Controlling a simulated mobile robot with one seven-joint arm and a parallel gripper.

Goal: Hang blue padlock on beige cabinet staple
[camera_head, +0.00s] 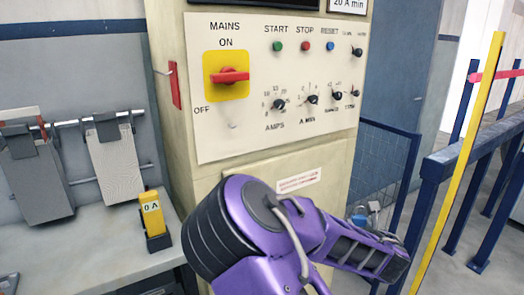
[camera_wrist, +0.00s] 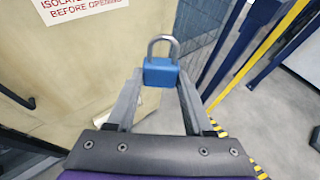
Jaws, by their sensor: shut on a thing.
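The blue padlock (camera_wrist: 161,73) is upright between the tips of my gripper (camera_wrist: 161,84) in the wrist view, its grey shackle upward and seemingly closed. My gripper is shut on its body. The padlock is held apart from the cabinet face. A small pale fitting (camera_head: 232,126) sits below the red mains switch (camera_head: 230,77); I cannot tell whether it is the staple. My arm hides much of the lower cabinet.
A yellow block (camera_head: 153,218) stands on the grey bench (camera_head: 120,258) at left, below hanging grey plates (camera_head: 116,170). Blue railings (camera_head: 390,160) and a yellow post (camera_head: 462,160) stand right of the cabinet. A warning label (camera_wrist: 75,8) is on the cabinet.

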